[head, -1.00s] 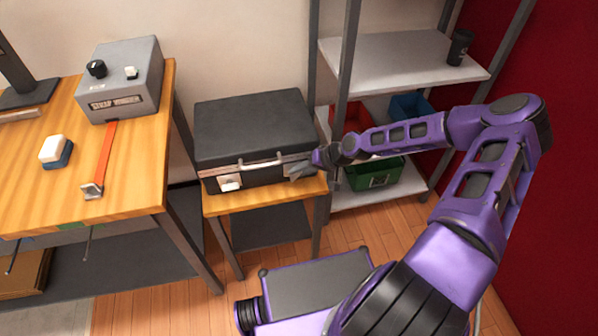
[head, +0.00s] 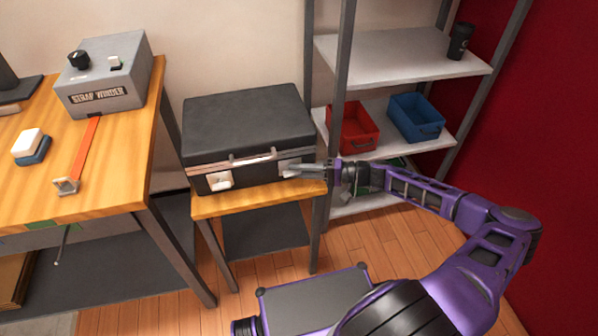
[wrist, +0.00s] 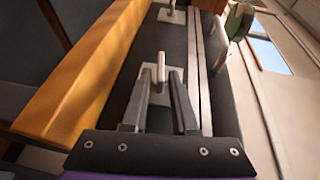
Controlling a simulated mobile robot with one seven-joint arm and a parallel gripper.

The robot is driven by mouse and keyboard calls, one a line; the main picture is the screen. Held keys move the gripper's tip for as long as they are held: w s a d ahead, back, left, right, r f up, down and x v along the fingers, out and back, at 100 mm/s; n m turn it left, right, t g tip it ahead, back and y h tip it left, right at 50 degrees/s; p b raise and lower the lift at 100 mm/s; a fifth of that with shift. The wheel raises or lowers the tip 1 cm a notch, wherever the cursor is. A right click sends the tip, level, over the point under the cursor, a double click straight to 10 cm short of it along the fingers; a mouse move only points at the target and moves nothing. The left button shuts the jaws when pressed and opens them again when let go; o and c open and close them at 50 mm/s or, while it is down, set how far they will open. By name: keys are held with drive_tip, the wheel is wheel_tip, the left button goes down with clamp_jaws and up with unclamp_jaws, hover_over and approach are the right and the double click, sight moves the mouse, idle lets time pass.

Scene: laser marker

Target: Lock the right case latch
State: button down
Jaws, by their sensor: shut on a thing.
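The black case (head: 247,125) stands closed on a small wooden table. Its right latch (head: 288,166) is a pale metal plate with a lever on the front face. The left latch (head: 219,181) is a similar pale plate farther left. My gripper (head: 297,170) reaches in from the right, with its fingers at the right latch. In the wrist view, my gripper (wrist: 161,74) has one finger on each side of the upright lever of the right latch (wrist: 160,68), shut on it. The left latch (wrist: 172,14) shows farther off. The fingers hide part of the right latch plate.
The case handle (head: 252,158) lies between the latches. A metal shelf (head: 400,60) with a red bin (head: 352,128) and a blue bin (head: 416,117) stands close behind my arm. A workbench (head: 95,195) with a strap winder (head: 103,75) is at the left.

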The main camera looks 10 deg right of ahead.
drive_tip(key=shift+a+f+y, duration=0.1)
drive_tip(key=shift+y, duration=0.4)
drive_tip(key=shift+s+a, duration=0.1)
drive_tip(key=c, duration=1)
unclamp_jaws()
drive_tip(key=shift+o, duration=0.2)
drive_tip(key=shift+m, duration=0.3)
drive_tip(key=v, duration=1.7)
drive_tip(key=shift+s+d+f, duration=0.15)
drive_tip(key=shift+d+f, duration=0.05)
drive_tip(key=shift+f, duration=0.05)
